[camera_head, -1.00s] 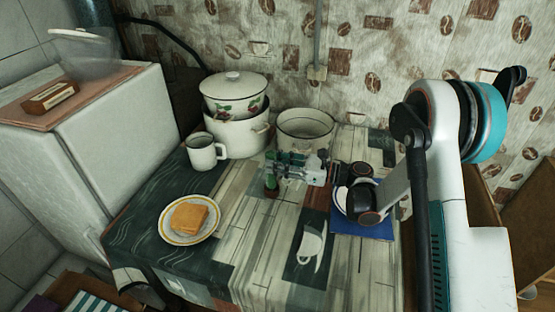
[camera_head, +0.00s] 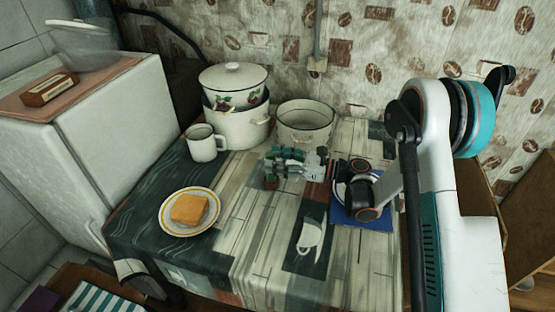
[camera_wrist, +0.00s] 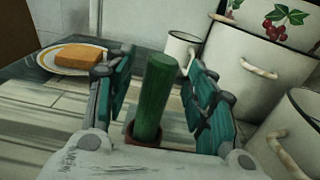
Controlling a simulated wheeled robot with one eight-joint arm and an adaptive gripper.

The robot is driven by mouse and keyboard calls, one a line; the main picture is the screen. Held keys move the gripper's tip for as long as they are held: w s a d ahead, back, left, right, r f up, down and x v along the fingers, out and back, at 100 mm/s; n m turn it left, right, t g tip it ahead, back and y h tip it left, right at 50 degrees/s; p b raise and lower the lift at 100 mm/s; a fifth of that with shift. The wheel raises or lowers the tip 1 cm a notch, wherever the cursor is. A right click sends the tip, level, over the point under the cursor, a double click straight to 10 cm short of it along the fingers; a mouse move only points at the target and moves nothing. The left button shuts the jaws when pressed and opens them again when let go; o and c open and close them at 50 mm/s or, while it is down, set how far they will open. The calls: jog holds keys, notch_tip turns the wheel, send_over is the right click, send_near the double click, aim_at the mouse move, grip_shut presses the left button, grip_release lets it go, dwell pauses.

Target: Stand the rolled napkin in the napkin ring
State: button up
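The rolled napkin (camera_wrist: 153,98) is a dark green cylinder in the wrist view. It stands nearly upright, leaning slightly right in that picture. Its foot is in the reddish-brown napkin ring (camera_wrist: 130,138), which shows low at its base and is partly hidden by my gripper's body. My gripper (camera_wrist: 160,68) has its teal fingers on either side of the napkin, with gaps visible on both sides, so it is open.
A white mug (camera_head: 203,143), a lidded pot stack (camera_head: 238,130) and an open pot (camera_head: 305,122) stand behind. A plate (camera_head: 172,219) with orange-brown food (camera_head: 189,209) lies left. A blue napkin (camera_head: 352,214) is under my arm. The front table is fairly clear.

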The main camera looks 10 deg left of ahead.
jog(key=s+d, duration=0.1)
jog(key=d, duration=1.1)
jog(key=shift+s, duration=0.25)
dwell(0.4)
